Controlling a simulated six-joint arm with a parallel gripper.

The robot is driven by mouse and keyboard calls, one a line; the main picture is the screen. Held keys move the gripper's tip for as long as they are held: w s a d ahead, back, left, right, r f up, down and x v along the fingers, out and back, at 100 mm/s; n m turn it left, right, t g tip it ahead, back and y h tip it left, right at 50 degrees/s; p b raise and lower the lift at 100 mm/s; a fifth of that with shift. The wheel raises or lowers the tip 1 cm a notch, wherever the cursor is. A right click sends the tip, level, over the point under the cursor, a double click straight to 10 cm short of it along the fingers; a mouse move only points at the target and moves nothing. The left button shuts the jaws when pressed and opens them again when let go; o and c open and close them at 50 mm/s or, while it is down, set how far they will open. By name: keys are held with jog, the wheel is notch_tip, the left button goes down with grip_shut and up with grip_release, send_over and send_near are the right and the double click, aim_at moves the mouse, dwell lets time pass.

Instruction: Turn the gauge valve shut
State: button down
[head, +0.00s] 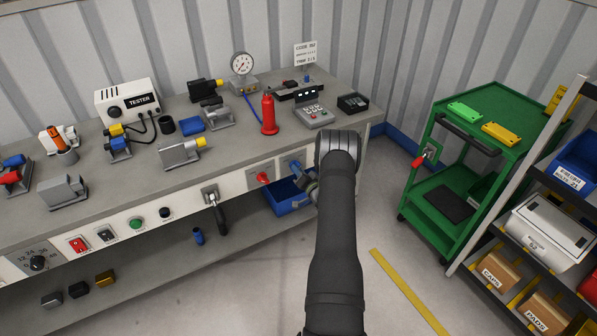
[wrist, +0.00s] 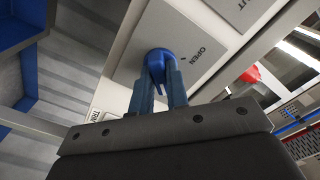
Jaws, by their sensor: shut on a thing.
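A blue valve handle (wrist: 158,50) sits on a pale plate marked OPEN (wrist: 180,25) in the wrist view. My gripper (wrist: 160,80) is shut on this handle, one finger on each side of it. In the head view the handle is at the right end of the bench's front panel, and my gripper (head: 298,172) reaches it from the right. My arm and fingers hide part of the plate there. A round pressure gauge (head: 242,64) stands at the back of the bench, with a blue hose (head: 251,107) running forward from its base.
A red valve handle (head: 262,177) is just left on the same panel, and a blue bin (head: 285,200) is below. A black-handled lever (head: 218,212) hangs further left. A green cart (head: 440,225) and a shelf rack stand to the right.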

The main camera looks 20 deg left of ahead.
dwell(0.3)
jog(key=c, duration=1.4)
grip_release()
jog(key=v, duration=1.7)
jog(key=shift+s, duration=0.2)
jog(key=shift+d+r, duration=0.1)
jog(key=shift+d, duration=0.05)
jog(key=x, duration=1.7)
jog(key=shift+w, duration=0.2)
